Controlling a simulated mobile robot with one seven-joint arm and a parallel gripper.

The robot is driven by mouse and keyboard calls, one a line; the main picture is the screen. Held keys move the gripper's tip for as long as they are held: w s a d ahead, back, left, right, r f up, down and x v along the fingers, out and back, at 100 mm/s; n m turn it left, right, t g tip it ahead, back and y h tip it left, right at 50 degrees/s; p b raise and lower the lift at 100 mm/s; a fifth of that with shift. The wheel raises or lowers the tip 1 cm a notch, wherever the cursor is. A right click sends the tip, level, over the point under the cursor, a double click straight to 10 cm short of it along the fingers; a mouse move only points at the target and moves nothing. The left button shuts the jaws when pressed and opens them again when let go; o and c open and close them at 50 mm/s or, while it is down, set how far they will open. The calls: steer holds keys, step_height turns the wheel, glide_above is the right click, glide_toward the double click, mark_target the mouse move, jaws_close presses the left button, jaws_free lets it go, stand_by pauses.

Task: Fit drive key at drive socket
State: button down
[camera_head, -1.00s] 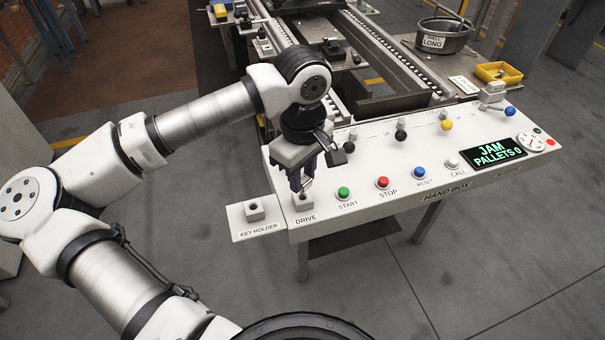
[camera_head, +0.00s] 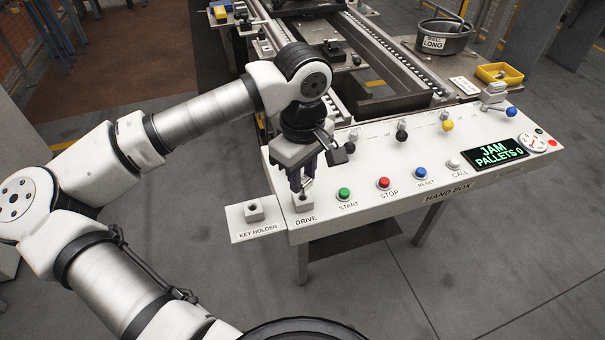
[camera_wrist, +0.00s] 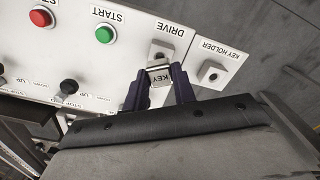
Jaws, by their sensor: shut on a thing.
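My gripper (camera_head: 301,182) is over the left end of the hand box, just above the drive socket (camera_head: 303,203). In the wrist view my gripper (camera_wrist: 159,86) is shut on the drive key (camera_wrist: 161,76), a small metal block lettered KEY between the dark purple fingers. The drive socket also shows in the wrist view (camera_wrist: 161,50), right beside the key. I cannot tell whether the key's lower end touches or enters the socket. The key holder (camera_head: 253,212) to the left shows an open hole and no key.
The white hand box (camera_head: 420,197) carries the green START button (camera_head: 344,194), the red STOP button (camera_head: 383,183) and several knobs. Its display (camera_head: 495,151) reads JAM, PALLETS 0. Conveyor rails (camera_head: 385,55) run behind it. The floor in front is clear.

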mark_target(303, 179)
steer(key=shift+f+b, duration=1.65)
steer(key=shift+b, duration=0.35)
steer(key=c, duration=1.1)
jaws_free()
steer(key=shift+o, duration=0.2)
step_height(303, 179, up, 14)
